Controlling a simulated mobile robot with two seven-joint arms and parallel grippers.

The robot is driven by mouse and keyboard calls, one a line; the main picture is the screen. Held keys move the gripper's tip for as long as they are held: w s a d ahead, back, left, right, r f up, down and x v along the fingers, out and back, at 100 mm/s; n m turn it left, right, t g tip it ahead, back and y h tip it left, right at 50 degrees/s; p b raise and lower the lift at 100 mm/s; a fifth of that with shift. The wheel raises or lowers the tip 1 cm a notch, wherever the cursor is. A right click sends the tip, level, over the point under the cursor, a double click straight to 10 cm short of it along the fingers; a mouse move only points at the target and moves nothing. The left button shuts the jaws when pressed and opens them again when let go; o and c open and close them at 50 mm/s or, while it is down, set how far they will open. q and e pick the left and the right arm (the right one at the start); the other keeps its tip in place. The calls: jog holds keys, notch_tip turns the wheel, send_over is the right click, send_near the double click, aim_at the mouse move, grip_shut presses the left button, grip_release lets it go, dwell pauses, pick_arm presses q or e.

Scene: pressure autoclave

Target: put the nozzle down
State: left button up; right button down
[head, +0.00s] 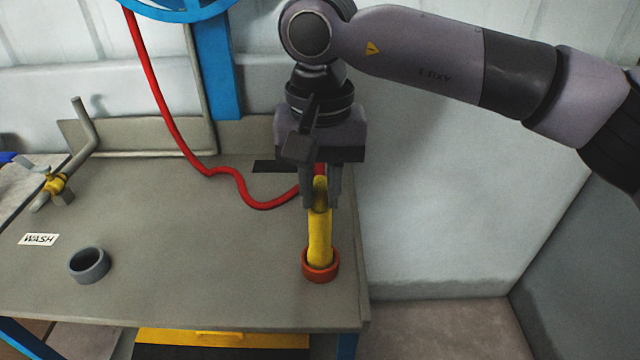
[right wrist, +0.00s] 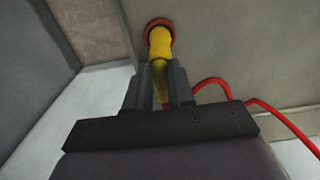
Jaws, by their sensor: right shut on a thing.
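The yellow nozzle (head: 319,238) stands near the right end of the bench, its lower end in a red-orange ring (head: 320,266). My right gripper (head: 320,200) is above it, pointing down, with its fingers shut around the nozzle's upper part. The right wrist view also shows the nozzle (right wrist: 160,46) between the fingers (right wrist: 160,82), with its far end at the ring (right wrist: 159,25). A red hose (head: 262,206) runs from the nozzle's top across the bench. Whether the nozzle rests on the bench inside the ring cannot be told. My left gripper is not in view.
A grey ring (head: 89,265) and a "WASH" label (head: 38,239) are at the left of the bench (head: 200,270). A pipe with a yellow valve (head: 55,184) is at the far left. A blue post (head: 216,70) stands behind. The bench middle is clear.

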jog(key=shift+f, duration=0.1)
jog(key=c, duration=1.4)
grip_release()
jog(key=shift+f, duration=0.1)
jog(key=o, duration=0.4)
jog(key=shift+r, duration=0.55)
notch_tip(320, 180, up, 11)
jog(key=shift+r+p, duration=0.2)
jog(key=shift+p, duration=0.4)
